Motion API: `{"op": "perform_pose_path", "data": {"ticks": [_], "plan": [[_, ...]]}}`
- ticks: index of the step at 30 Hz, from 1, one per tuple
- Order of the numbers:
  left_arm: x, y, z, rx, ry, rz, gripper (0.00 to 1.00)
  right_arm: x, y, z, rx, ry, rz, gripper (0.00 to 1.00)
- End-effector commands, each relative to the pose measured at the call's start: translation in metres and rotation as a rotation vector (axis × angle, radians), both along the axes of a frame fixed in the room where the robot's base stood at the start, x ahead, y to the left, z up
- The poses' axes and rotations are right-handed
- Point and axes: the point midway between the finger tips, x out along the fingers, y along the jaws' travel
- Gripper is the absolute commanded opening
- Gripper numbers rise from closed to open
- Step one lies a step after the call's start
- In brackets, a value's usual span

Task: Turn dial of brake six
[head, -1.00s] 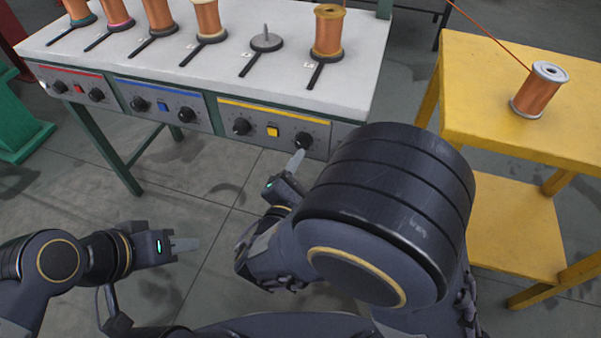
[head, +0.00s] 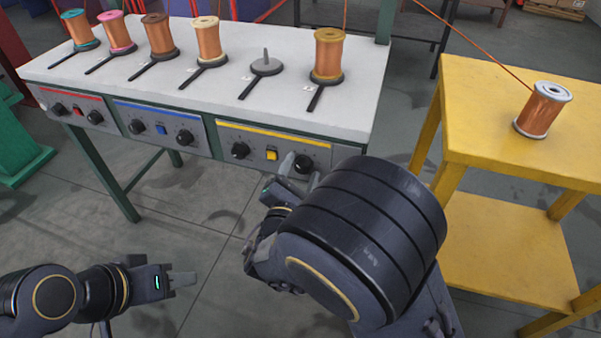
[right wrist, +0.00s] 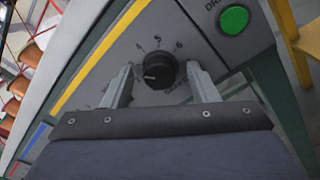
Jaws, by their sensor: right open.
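The black dial (head: 304,162) sits at the right end of the yellow-striped panel (head: 222,148) on the table's front. In the right wrist view the dial (right wrist: 159,71) lies between my right gripper's fingers, with the marks 4, 5 and 6 around it. My right gripper (head: 300,172) is open with one finger on either side of the dial; contact cannot be told. It also shows in the right wrist view (right wrist: 165,88). My left gripper (head: 184,279) is low on the left, away from the table; its finger gap cannot be made out.
The same panel has another dial (head: 240,150) and a yellow button (head: 271,154). A green button (right wrist: 234,19) is near the dial. Several copper spools and an empty spindle (head: 266,65) stand on the white table (head: 215,95). A yellow stand (head: 480,125) with a spool (head: 543,110) is right.

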Motion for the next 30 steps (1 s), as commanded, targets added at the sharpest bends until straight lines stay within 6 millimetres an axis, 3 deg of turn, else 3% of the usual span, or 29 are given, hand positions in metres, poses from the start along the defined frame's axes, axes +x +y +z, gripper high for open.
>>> {"op": "perform_pose_path", "data": {"ticks": [2, 12, 20, 30], "plan": [[0.000, 0.000, 0.000, 0.000, 0.000, 0.000, 0.36, 0.000, 0.000, 0.000, 0.000, 0.000, 0.000, 0.52], [0.000, 0.000, 0.000, 0.000, 0.000, 0.000, 0.36, 0.000, 0.000, 0.000, 0.000, 0.000, 0.000, 0.09], [0.000, 0.000, 0.005, 0.000, 0.000, 0.000, 0.36, -0.001, 0.000, 0.001, -0.026, 0.010, 0.000, 0.09], [0.000, 0.000, 0.031, 0.000, 0.000, 0.000, 0.36, -0.001, 0.001, 0.005, -0.219, 0.073, 0.001, 0.09]]}}
